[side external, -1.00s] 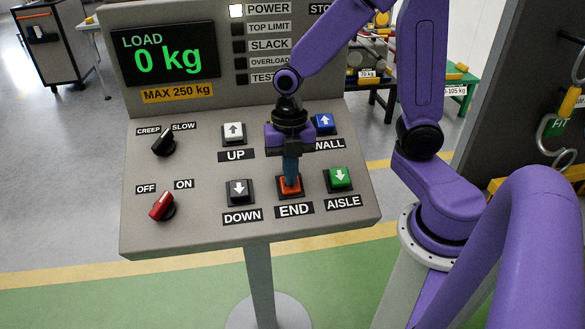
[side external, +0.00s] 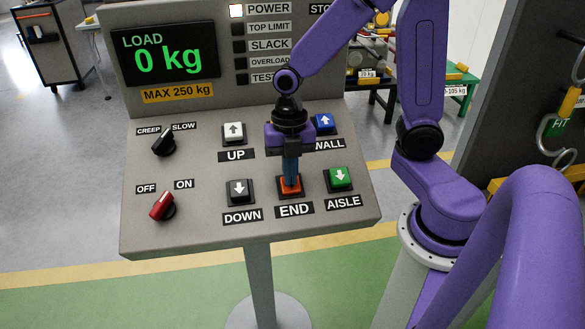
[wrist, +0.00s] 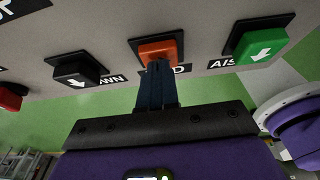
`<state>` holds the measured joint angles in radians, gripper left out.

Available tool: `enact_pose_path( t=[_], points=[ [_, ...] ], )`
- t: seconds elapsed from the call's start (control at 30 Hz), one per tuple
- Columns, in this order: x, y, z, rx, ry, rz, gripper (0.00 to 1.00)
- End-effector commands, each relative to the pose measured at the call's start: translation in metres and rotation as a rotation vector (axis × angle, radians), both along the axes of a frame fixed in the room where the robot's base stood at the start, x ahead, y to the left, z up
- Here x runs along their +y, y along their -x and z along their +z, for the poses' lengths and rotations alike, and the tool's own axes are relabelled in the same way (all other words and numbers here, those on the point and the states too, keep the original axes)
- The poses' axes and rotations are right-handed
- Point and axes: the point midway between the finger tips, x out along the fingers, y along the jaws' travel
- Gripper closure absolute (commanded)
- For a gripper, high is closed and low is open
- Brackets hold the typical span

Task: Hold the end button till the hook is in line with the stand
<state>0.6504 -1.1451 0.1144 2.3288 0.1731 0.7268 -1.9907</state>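The orange END button (side external: 290,189) sits in the lower row of the sloping grey control panel (side external: 190,240), above its END label. In the wrist view the END button (wrist: 156,48) shows at the top centre. My gripper (side external: 291,182) points down with its blue fingers together and empty. The fingertips are at the button's face and appear to touch it. In the wrist view my gripper (wrist: 158,66) covers part of the button's near edge and of its label. How far the button is pressed I cannot tell. I cannot make out the crane hook or the stand in either view.
The DOWN button (side external: 240,191) is left of END and the green AISLE button (side external: 338,179) right. The UP button (side external: 233,132) and blue WALL button (side external: 324,123) are behind. The display (side external: 168,54) reads 0 kg. The red knob (side external: 162,205) points towards ON.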

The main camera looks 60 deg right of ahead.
Motion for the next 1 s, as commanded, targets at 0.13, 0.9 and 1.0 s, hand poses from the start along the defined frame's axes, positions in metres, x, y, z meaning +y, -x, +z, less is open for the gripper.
enact_pose_path(
  t=[0.13, 0.9, 1.0],
  points=[
    [-0.008, 0.001, -0.010, 0.008, 0.019, -0.002, 1.00],
    [0.002, 0.008, 0.015, -0.002, 0.009, -0.002, 1.00],
    [0.009, 0.011, 0.032, -0.007, 0.001, -0.001, 1.00]
  ],
)
